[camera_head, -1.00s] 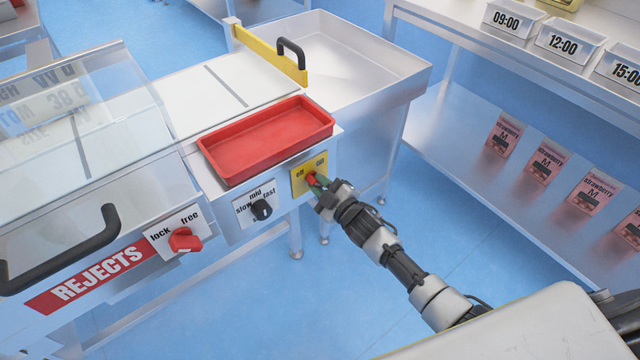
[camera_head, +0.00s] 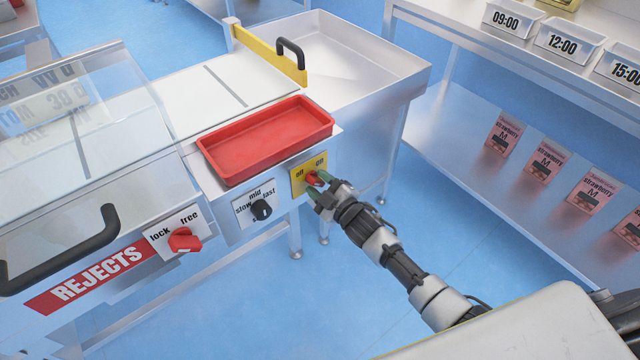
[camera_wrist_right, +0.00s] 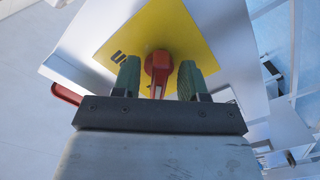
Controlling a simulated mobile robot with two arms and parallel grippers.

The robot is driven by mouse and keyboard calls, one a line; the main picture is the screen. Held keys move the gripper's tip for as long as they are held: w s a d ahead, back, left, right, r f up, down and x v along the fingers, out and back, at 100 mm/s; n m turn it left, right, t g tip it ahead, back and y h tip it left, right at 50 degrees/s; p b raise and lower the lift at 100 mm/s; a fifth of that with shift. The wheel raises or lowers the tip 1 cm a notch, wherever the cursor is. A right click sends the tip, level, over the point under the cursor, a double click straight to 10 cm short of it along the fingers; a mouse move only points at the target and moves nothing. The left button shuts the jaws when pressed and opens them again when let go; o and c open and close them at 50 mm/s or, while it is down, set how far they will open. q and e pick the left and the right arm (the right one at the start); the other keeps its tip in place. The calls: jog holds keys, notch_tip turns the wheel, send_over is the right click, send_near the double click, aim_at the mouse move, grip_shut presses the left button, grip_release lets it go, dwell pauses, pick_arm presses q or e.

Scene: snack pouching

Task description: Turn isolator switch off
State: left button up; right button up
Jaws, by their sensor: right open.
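The isolator switch is a red knob (camera_head: 313,178) on a yellow plate (camera_head: 298,183) marked off on the left and on on the right. It is on the front of the machine, below the red tray. My right gripper (camera_head: 317,184) is at the knob with its jaws open. In the right wrist view, the red knob (camera_wrist_right: 158,68) sits between the two green fingertips (camera_wrist_right: 158,76), with a finger on each side. I cannot tell whether the fingers touch it. The fingers partly cover the knob in the head view, and which mark it points to is unclear. My left gripper is not in view.
A black speed knob (camera_head: 261,210) and a red lock/free knob (camera_head: 184,240) are on the same front, to the left. The red tray (camera_head: 222,171) lies above the switch. A shelf unit (camera_head: 452,130) with strawberry pouches stands to the right, with blue floor between.

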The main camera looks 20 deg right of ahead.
jog(key=shift+s+d, duration=0.2)
jog(key=shift+s, duration=0.35)
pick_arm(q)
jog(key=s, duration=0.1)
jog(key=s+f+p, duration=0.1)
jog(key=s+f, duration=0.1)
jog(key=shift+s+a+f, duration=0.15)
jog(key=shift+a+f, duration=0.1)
pick_arm(e)
jog(key=v, duration=0.9)
jog(key=shift+s, duration=0.3)
jog(key=shift+d, duration=0.1)
